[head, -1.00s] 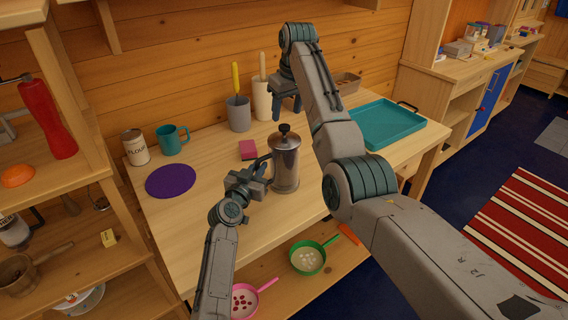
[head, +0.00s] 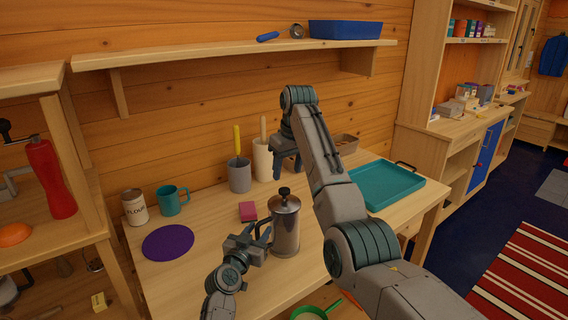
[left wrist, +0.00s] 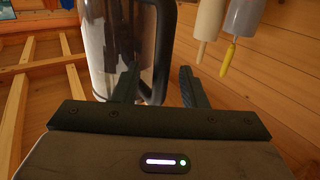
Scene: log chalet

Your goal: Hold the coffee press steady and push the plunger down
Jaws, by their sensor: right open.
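The coffee press (head: 285,228), a metal and glass cylinder with a dark handle (left wrist: 161,45), stands upright on the wooden table (head: 190,268). Its dark plunger knob (head: 284,191) sits just above the lid. My left gripper (head: 262,233) is beside the press on its handle side. In the left wrist view its fingers (left wrist: 158,88) are apart, with the handle showing ahead between them; I see no clear contact. My right gripper (head: 287,172) is open and empty, pointing down, behind and above the press.
A pink sponge (head: 248,211) lies just behind the press. A grey cup (head: 239,176), a cream container (head: 263,160), a teal mug (head: 171,201), a flour tin (head: 134,207) and a purple mat (head: 167,243) stand behind and left. A teal tray (head: 388,184) is at right. A shelf (head: 220,56) hangs above.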

